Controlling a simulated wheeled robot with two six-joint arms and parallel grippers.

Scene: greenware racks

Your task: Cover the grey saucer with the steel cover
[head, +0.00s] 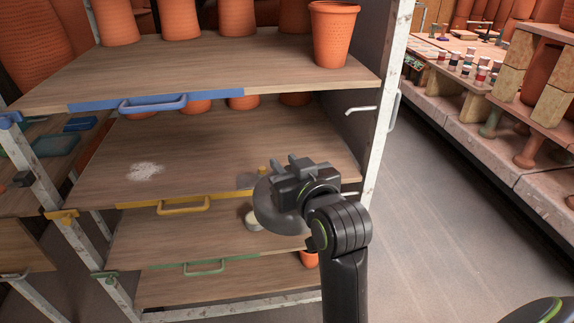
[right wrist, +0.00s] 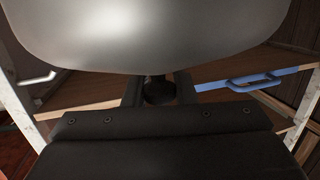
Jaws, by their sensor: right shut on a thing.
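My right gripper (head: 300,165) is shut on the steel cover (head: 268,208), in front of the yellow-handled shelf. The cover is a smooth grey dome, and in the head view the gripper hides part of it. In the right wrist view the cover (right wrist: 150,35) fills the top, with its dark knob (right wrist: 158,92) between the fingers. A grey patch (head: 246,181) shows on the yellow-handled shelf just behind the cover. I cannot tell whether it is the grey saucer or a shadow. My left gripper is not in view.
The yellow-handled shelf (head: 100,190) has a white powdery patch (head: 145,172) at left and bare wood around it. A pale round thing (head: 252,221) sits on the green-handled shelf below. The blue-handled shelf (head: 215,72) above holds terracotta pots. A white post (head: 385,120) stands at right.

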